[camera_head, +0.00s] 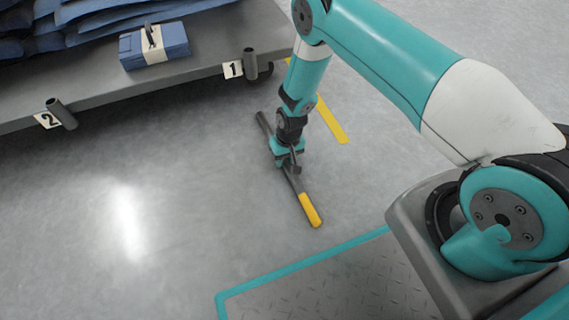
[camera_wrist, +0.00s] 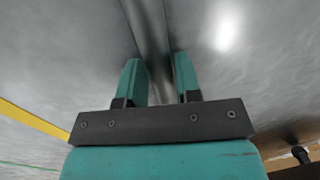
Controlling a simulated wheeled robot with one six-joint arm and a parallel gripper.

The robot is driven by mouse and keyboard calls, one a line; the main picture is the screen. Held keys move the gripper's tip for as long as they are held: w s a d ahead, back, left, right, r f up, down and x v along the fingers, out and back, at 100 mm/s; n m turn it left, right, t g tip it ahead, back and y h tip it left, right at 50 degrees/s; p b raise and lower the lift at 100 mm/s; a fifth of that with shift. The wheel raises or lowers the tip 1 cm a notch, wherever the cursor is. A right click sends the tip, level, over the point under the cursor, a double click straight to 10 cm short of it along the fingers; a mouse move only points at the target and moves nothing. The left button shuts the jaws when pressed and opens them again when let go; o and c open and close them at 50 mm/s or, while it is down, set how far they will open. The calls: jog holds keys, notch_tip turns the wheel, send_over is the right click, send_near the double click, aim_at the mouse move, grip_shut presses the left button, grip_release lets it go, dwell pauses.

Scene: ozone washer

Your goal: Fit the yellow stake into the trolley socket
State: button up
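The yellow stake is a dark grey bar with a yellow end (camera_head: 310,209), lying on the floor. My gripper (camera_head: 286,158) points down over the middle of the bar. In the wrist view, the bar (camera_wrist: 150,35) runs between the two teal fingers (camera_wrist: 158,80). The fingers stand apart on either side of it and look open; firm contact does not show. The trolley (camera_head: 185,78) is at the upper left, with a tube socket marked 1 (camera_head: 250,64) and another marked 2 (camera_head: 61,113) on its edge. Both socket tubes lean.
A blue folded pack with a pale band (camera_head: 154,45) and a pile of blue cloth (camera_head: 60,30) lie on the trolley. A yellow floor strip (camera_head: 331,120) lies right of my gripper. The floor between the bar and the trolley is clear.

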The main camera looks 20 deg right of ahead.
grip_shut()
jog(key=shift+r, duration=0.1)
